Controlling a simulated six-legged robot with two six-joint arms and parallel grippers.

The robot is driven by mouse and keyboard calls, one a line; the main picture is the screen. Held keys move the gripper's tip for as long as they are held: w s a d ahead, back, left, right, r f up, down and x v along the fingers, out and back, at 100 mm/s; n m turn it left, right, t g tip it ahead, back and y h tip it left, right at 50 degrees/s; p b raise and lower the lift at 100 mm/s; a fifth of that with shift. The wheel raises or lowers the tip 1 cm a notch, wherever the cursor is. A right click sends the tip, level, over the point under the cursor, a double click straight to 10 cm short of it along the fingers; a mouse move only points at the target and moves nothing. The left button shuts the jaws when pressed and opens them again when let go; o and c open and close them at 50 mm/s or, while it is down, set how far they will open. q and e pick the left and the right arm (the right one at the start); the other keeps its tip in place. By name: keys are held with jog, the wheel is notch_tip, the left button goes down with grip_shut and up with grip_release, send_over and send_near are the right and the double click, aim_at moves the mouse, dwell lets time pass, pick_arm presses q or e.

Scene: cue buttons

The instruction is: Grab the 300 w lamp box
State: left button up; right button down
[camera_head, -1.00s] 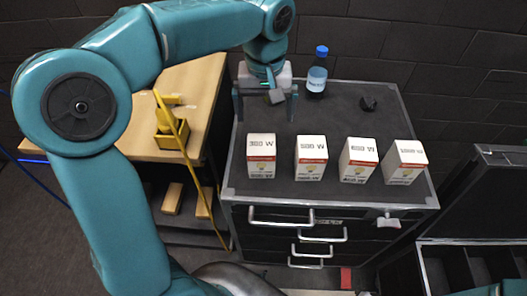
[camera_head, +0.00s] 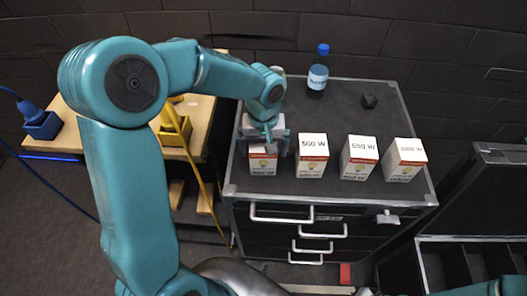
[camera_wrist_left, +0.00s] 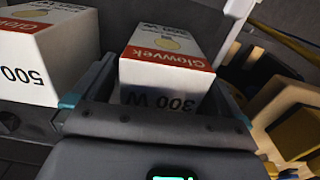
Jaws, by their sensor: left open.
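The 300 W lamp box (camera_head: 263,165), white with a red band, stands at the left end of a row on the dark cabinet top. Its upper part is hidden by my gripper in the head view. In the left wrist view the box (camera_wrist_left: 168,62) reads "300 W" and "Glowvek". My left gripper (camera_head: 267,146) is open over the box, with one finger on each side of it. In the left wrist view the gripper (camera_wrist_left: 160,100) has the box between its fingers; I cannot tell whether they touch it. My right gripper is out of view.
To the right stand a 500 W box (camera_head: 312,155), a 650 W box (camera_head: 359,157) and another lamp box (camera_head: 404,160). A blue-capped bottle (camera_head: 317,76) and a dark lump (camera_head: 369,101) are behind them. A wooden table (camera_head: 201,112) is left of the cabinet.

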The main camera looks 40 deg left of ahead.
pick_arm(q)
jog(key=shift+s+a, duration=0.1)
jog(key=shift+c, duration=0.7)
jog(key=c, duration=0.9)
jog(key=shift+o, duration=0.2)
